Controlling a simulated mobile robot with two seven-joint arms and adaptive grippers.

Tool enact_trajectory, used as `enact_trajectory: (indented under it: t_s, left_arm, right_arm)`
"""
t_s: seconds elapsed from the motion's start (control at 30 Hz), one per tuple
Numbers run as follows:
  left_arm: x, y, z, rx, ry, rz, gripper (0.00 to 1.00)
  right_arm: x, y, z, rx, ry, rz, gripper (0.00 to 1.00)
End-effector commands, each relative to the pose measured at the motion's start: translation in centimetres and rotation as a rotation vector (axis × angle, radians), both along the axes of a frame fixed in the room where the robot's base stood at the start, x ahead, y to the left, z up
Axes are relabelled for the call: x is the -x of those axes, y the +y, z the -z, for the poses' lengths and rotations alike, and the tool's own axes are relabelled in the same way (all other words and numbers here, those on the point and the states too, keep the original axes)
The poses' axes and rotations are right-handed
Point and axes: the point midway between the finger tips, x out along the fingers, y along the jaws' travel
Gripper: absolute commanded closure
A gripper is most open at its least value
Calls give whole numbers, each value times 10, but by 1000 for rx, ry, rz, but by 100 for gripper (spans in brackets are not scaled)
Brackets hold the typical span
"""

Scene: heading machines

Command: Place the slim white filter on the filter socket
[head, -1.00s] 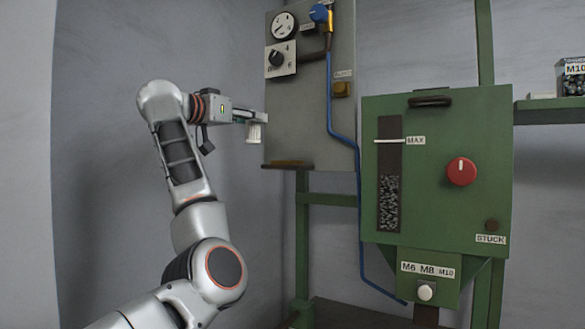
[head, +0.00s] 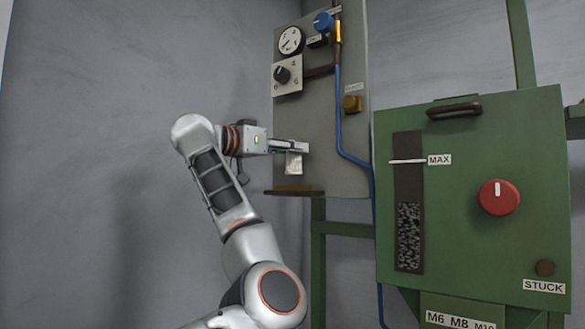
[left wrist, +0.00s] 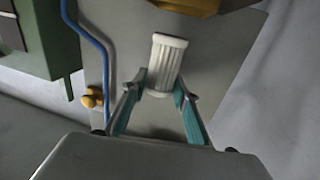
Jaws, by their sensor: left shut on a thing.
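The slim white filter (left wrist: 165,65) is a ribbed white cylinder held between the fingertips of my left gripper (left wrist: 160,92) in the left wrist view. In the head view the filter (head: 294,163) hangs below the left gripper (head: 300,147), in front of the grey panel. The gripper is shut on it. A brown ledge (head: 295,191) sits at the panel's bottom edge, a little below the filter, with a gap between them. My right gripper is not in view.
A green machine (head: 465,200) with a red knob (head: 499,197) stands at right.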

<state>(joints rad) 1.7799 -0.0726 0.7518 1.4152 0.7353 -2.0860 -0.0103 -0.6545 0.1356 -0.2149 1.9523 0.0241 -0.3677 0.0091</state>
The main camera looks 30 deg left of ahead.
Motion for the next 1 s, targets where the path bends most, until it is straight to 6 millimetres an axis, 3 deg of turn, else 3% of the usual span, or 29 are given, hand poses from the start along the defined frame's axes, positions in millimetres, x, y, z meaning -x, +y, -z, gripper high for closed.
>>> enact_trajectory:
  t_s: [0.3,0.7,0.73,0.77,1.0]
  left_arm:
    - [0,0,36,0,0,-1,92]
    - [0,0,42,0,1,-1,92]
    - [0,0,41,0,1,-1,63]
    - [0,0,41,0,1,-1,55]
    - [0,0,40,0,0,-1,54]
  right_arm:
    - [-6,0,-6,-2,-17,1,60]
    - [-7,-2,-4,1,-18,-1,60]
    - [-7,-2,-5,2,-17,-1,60]
    - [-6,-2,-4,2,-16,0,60]
    - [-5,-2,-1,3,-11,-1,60]
